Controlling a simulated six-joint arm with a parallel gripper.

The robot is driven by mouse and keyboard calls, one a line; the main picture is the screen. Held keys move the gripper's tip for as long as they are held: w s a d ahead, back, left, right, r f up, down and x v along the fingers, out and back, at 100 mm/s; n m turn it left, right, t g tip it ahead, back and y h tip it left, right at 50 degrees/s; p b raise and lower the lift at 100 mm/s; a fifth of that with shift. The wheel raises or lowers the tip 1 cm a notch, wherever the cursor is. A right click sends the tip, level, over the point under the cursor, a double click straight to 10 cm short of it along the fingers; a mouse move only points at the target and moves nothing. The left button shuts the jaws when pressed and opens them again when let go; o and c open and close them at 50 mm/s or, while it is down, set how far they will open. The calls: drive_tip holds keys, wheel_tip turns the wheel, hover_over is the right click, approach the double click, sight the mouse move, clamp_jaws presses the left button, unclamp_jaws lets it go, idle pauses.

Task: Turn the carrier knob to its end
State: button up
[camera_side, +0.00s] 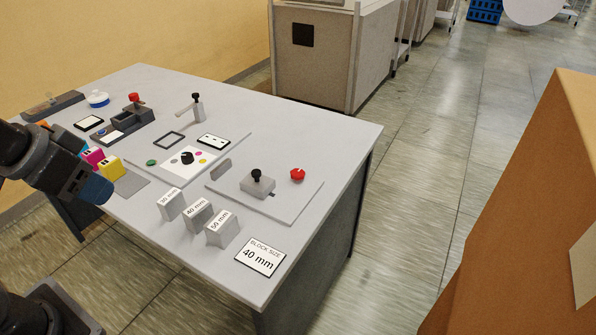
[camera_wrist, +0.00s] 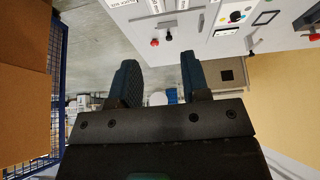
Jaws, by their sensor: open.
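A black knob (camera_side: 187,158) sits on a white panel (camera_side: 172,165) with coloured dots, mid-table; it also shows in the wrist view (camera_wrist: 235,16). Another black knob (camera_side: 257,174) stands on a grey block, with a red knob (camera_side: 297,174) to its right; the wrist view shows this black knob (camera_wrist: 168,36) and the red one (camera_wrist: 154,42). I cannot tell from labels which is the carrier knob. My gripper (camera_side: 96,187) is at the left of the side view, by the table's near left edge, apart from these knobs. In the wrist view its fingers (camera_wrist: 158,78) are spread and empty.
Pink and yellow cartridges (camera_side: 108,167) stand close to my gripper. Labelled grey blocks (camera_side: 197,214) and a "BLOCK SIZE 40 mm" card (camera_side: 260,257) lie along the front. A clamp-like post (camera_side: 197,108) rises behind the panel. A cardboard box (camera_side: 530,220) stands right of the table.

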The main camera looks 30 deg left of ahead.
drive_tip(key=shift+o, duration=1.4)
drive_tip(key=shift+w+r, duration=0.25)
drive_tip(key=shift+w, duration=0.05)
drive_tip(key=shift+o, duration=1.2)
drive_tip(key=w+r+m, duration=0.2)
drive_tip(key=w+r, duration=0.1)
drive_tip(key=w, duration=0.7)
drive_tip(key=shift+w+d+r+m+g+h, duration=0.2)
drive_tip(key=shift+d+r+m+g+h, duration=0.15)
drive_tip(key=shift+d+g+h, duration=0.1)
drive_tip(key=m+g+h, duration=0.2)
drive_tip(key=m+h, duration=0.1)
drive_tip(key=m, duration=0.6)
hover_over(298, 172)
drive_tip(key=s+a, duration=0.3)
drive_tip(key=a, duration=0.2)
wheel_tip(298, 172, down, 19)
drive_tip(key=shift+n, duration=0.25)
drive_tip(key=x, duration=1.3)
drive_tip(key=shift+d+f, duration=0.1)
drive_tip(key=shift+f, duration=0.05)
drive_tip(key=shift+c, duration=0.5)
